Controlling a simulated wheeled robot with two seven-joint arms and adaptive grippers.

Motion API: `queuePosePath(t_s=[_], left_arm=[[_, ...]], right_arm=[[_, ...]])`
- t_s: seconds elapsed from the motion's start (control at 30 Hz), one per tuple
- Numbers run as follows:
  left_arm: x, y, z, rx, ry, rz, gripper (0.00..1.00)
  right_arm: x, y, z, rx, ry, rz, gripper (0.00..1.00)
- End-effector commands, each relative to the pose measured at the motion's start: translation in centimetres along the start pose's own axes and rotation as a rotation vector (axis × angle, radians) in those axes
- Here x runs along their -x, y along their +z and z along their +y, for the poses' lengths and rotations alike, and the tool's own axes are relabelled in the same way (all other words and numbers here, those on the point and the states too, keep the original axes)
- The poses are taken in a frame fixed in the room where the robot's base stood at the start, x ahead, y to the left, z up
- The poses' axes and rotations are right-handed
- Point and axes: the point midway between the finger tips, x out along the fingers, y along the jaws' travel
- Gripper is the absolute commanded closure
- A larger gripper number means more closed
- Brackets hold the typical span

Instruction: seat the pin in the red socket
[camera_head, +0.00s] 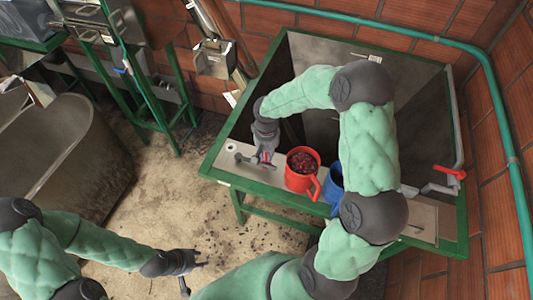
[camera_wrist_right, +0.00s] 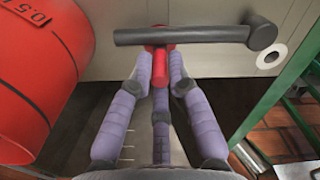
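My right gripper (camera_head: 266,150) is at the pale ledge beside the red mug; its purple fingers also show in the right wrist view (camera_wrist_right: 161,75). The fingers close in around a small red cylinder (camera_wrist_right: 160,68), which lies between the tips. A dark grey bar (camera_wrist_right: 190,35) with a short round end crosses just beyond the fingertips, over the red cylinder's far end. I cannot tell which of these is the pin or the socket, or whether they are joined. My left gripper (camera_head: 188,265) is low at the left, empty, its fingers spread.
A red mug (camera_head: 311,181) of dark berries stands close to the right gripper, with a blue mug (camera_head: 332,188) behind my arm. A pale ring (camera_wrist_right: 271,54) is on the ledge. A green-framed tank (camera_head: 268,62) lies behind. A red valve handle (camera_head: 449,172) is at right.

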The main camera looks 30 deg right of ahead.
Motion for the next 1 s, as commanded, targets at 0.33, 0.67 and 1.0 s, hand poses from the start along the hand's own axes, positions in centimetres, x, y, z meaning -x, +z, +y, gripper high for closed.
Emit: queuePosePath(t_s=[0.33,0.67,1.0], left_arm=[[0.1,0.0,0.0,0.0,0.0,0.0,0.6],[1.4,0.0,0.5,0.0,0.0,0.001,0.6],[0.1,0.0,0.0,0.0,0.0,0.0,0.6]], right_arm=[[0.1,0.0,0.0,0.0,0.0,0.0,0.62],[2.3,-0.2,0.0,-0.001,-0.001,0.007,0.62],[9.1,-0.1,-0.1,0.0,-0.001,0.004,0.62]])
